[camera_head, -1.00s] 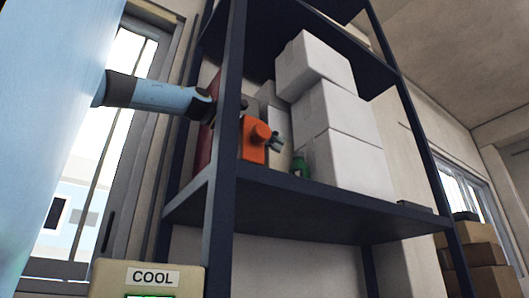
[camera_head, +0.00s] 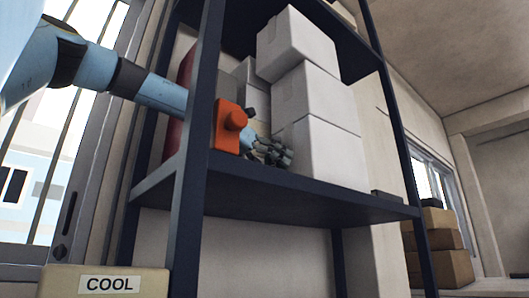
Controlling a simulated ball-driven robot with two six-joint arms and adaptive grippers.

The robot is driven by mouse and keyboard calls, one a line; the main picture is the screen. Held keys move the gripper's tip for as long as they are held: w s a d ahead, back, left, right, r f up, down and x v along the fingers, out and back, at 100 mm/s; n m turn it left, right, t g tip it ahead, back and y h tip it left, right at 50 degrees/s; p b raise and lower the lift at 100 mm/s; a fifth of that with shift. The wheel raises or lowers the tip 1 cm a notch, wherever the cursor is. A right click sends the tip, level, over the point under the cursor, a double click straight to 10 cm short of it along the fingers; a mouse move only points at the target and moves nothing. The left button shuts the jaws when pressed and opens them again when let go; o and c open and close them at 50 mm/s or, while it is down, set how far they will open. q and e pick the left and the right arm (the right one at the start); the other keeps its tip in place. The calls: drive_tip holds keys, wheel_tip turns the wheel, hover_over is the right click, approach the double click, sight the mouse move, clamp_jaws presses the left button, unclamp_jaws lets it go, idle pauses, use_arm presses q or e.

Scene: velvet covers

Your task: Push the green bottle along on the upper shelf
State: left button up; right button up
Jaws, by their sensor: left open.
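The upper shelf (camera_head: 300,199) is a dark board in a dark metal rack. My left arm reaches in from the left, behind the rack's front post. My left gripper (camera_head: 277,153) is open, low over the shelf, in front of the white boxes. The green bottle does not show now; the place where it stood lies behind the gripper's fingers. I cannot tell whether the gripper touches it. My right gripper is not in view.
An orange object with a round knob (camera_head: 227,127) stands just left of the gripper. Stacked white boxes (camera_head: 322,150) stand right of the gripper. The front post (camera_head: 195,130) crosses before my arm. A small dark flat item (camera_head: 388,197) lies at the shelf's right end.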

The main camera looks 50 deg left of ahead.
use_arm(q)
drive_tip(key=shift+d, duration=0.1)
drive_tip(key=c, duration=1.6)
drive_tip(key=shift+s, duration=0.1)
drive_tip(key=shift+s+a, duration=0.45)
drive_tip(key=shift+s, duration=0.35)
drive_tip(key=o, duration=1.6)
drive_tip(key=shift+w, duration=0.15)
drive_tip(key=shift+c, duration=0.2)
